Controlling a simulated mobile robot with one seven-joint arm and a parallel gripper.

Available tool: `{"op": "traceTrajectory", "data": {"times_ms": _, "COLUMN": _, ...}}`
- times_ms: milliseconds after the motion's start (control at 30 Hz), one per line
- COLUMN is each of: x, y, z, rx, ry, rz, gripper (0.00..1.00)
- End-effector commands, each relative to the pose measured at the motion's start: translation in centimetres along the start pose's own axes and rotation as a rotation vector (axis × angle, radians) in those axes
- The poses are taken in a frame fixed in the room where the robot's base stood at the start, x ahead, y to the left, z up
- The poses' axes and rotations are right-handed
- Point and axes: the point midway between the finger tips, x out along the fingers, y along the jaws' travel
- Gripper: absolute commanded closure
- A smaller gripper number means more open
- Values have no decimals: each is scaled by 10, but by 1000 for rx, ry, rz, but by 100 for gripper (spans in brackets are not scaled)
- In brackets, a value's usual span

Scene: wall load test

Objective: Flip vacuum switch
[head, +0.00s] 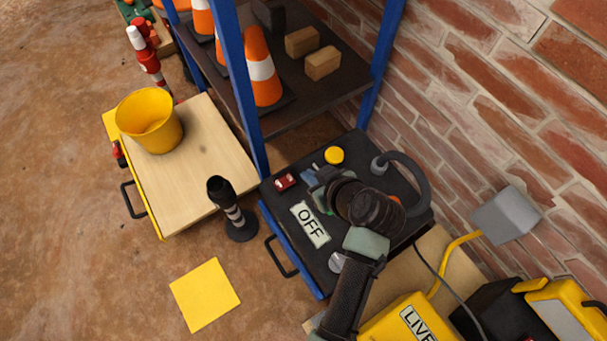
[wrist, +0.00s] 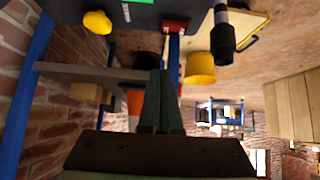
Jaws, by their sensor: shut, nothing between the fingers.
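A dark control panel (head: 283,210) with blue sides stands against the brick wall. A small red switch (head: 285,182) sits near its left edge; it also shows in the wrist view (wrist: 174,27). I cannot tell which way it is set. My wrist hides part of the panel's middle.
A yellow knob (head: 334,155), a silver knob (head: 337,262) and a black hose (head: 415,175) are on the panel. A blue-post shelf (head: 310,103) with cones stands behind. A dark post (head: 236,218) and yellow bucket (head: 150,121) are left. A yellow LIVE box (head: 400,325) is in front.

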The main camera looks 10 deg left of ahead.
Motion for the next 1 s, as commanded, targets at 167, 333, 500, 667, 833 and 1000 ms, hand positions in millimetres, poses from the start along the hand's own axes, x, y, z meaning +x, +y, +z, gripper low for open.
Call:
{"op": "traceTrajectory", "data": {"times_ms": 167, "x": 36, "y": -1, "z": 4, "rx": -4, "ry": -1, "rz": -3, "gripper": 100}}
{"op": "traceTrajectory", "data": {"times_ms": 333, "x": 75, "y": -1, "z": 4, "rx": -4, "ry": -1, "rz": -3, "gripper": 100}}
{"op": "traceTrajectory", "data": {"times_ms": 500, "x": 104, "y": -1, "z": 12, "rx": 1, "ry": -2, "rz": -1, "gripper": 100}}
{"op": "traceTrajectory", "data": {"times_ms": 667, "x": 116, "y": 0, "z": 24, "rx": -1, "ry": -1, "rz": 0, "gripper": 100}}
{"op": "traceTrajectory", "data": {"times_ms": 833, "x": 120, "y": 0, "z": 29, "rx": -1, "ry": -1, "rz": 0, "gripper": 100}}
{"op": "traceTrajectory", "data": {"times_ms": 1000, "x": 120, "y": 0, "z": 29, "rx": -1, "ry": -1, "rz": 0, "gripper": 100}}
